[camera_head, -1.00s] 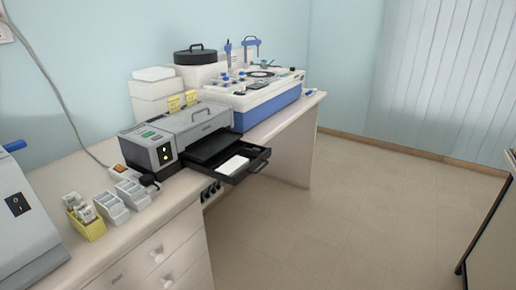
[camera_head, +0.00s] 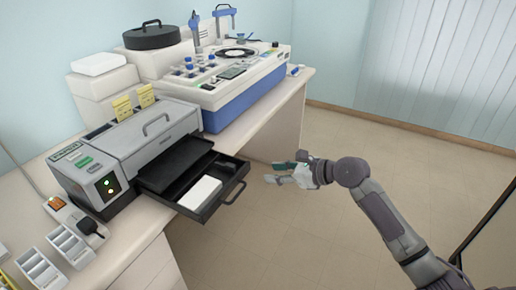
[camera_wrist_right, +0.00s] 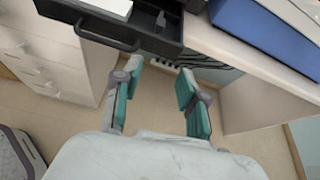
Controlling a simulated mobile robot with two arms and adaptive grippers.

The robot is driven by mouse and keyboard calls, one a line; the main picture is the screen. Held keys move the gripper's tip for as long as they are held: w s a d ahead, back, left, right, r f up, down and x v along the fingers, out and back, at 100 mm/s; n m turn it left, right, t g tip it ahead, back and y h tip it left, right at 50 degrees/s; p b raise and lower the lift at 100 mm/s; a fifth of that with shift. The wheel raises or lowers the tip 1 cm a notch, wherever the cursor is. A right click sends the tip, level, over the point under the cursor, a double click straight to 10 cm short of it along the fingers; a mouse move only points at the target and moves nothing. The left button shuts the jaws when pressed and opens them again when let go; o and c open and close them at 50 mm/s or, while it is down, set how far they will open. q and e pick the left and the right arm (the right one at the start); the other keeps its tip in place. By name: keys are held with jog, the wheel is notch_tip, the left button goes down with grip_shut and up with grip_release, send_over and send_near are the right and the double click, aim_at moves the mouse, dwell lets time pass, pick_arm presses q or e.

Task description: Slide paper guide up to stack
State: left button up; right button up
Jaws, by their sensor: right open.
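A grey printer (camera_head: 140,140) stands on the bench with its black paper tray (camera_head: 228,193) pulled out. A white paper stack (camera_head: 200,192) lies in the tray. In the right wrist view, the tray (camera_wrist_right: 95,33) is at the top with a corner of the paper stack (camera_wrist_right: 112,6). A small dark upright piece, perhaps the paper guide (camera_wrist_right: 161,19), stands in the tray to the right of the paper. My right gripper (camera_head: 272,173) is open and empty, right of the tray and apart from it. Its spread fingers (camera_wrist_right: 160,82) show in the wrist view. My left gripper is not in view.
A white and blue staining machine (camera_head: 230,85) stands behind the printer. Slide holders (camera_head: 68,245) and a power strip (camera_head: 75,218) sit at the front left. A tray handle (camera_head: 236,193) sticks out toward the gripper. The floor right of the bench is clear.

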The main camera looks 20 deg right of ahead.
notch_tip(320, 180, up, 3)
send_near(231, 165)
jog(key=shift+m+y, duration=0.3)
jog(key=shift+m, duration=0.1)
jog(key=x, duration=0.7)
jog(key=shift+w+f+p, duration=0.3)
jog(key=shift+p, duration=0.05)
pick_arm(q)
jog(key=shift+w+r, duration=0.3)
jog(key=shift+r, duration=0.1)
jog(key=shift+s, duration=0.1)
pick_arm(e)
grip_shut()
